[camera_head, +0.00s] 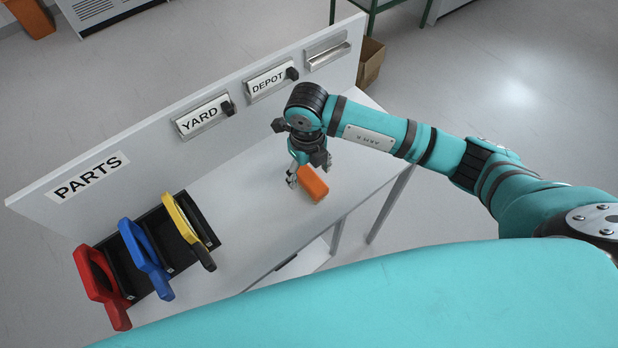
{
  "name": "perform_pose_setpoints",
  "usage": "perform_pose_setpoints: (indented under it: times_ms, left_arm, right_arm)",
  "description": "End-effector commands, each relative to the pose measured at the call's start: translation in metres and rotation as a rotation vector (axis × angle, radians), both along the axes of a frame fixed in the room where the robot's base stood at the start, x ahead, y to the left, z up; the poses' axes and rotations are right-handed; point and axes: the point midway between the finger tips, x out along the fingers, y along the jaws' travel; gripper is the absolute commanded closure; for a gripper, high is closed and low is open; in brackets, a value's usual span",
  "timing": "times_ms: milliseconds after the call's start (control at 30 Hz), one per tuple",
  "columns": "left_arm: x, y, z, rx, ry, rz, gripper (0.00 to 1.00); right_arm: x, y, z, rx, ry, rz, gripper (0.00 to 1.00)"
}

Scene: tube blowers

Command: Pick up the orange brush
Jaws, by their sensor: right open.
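An orange brush (312,184) lies on the grey table, towards its right end, and shows as an orange block. My right gripper (299,182) is right over and beside it, pointing down, with its fingers at the brush's left side. The jaws are open. The wrist and fingers partly cover the area around the brush, and I cannot tell whether a finger touches it. My left gripper is not in view.
Red (97,285), blue (145,258) and yellow (187,230) handled tools stand in a black holder (207,222) at the table's left. A back panel (140,150) with signs runs behind. The table's middle (258,215) is clear.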

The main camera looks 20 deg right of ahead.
Motion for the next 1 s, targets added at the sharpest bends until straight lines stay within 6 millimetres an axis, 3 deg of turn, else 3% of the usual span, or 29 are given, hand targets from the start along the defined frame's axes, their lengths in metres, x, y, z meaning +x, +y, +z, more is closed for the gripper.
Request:
perform_pose_setpoints:
  times_ms: [233,400,667,1000]
  left_arm:
    - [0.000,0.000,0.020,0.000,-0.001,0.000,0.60]
    - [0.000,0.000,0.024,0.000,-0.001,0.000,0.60]
    - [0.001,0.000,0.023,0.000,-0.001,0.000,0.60]
    - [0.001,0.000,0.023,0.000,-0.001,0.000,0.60]
  right_arm:
    - [0.010,-0.004,-0.027,-0.001,0.006,-0.003,0.30]
    - [0.010,-0.004,-0.048,-0.001,0.004,-0.001,0.30]
    - [0.011,-0.004,-0.052,0.001,0.001,-0.001,0.30]
    - [0.011,-0.004,-0.051,0.000,0.001,-0.001,0.73]
